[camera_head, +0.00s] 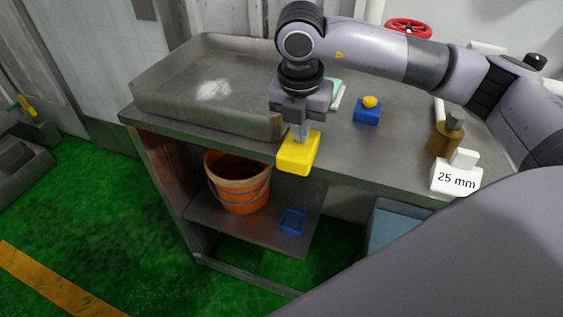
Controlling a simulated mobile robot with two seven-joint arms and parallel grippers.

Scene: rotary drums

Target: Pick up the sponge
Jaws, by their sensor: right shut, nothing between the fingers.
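A yellow block that looks like the sponge (296,158) shows at the front edge of the steel table (370,155), just right of the basin. My right gripper (301,138) points down over it. Its fingers are shut, and their tips overlap the block's top in the picture. Nothing is held between the fingers. I cannot tell whether the fingertips touch the block, or whether it rests on the edge or sticks out past it. My left gripper is not in view.
A steel basin (160,98) fills the table's left. A blue block with a yellow knob (367,112), a brass weight (444,136) and a white "25 mm" block (455,178) stand right. An orange bucket (238,190) and a blue tray (292,221) sit on the lower shelf.

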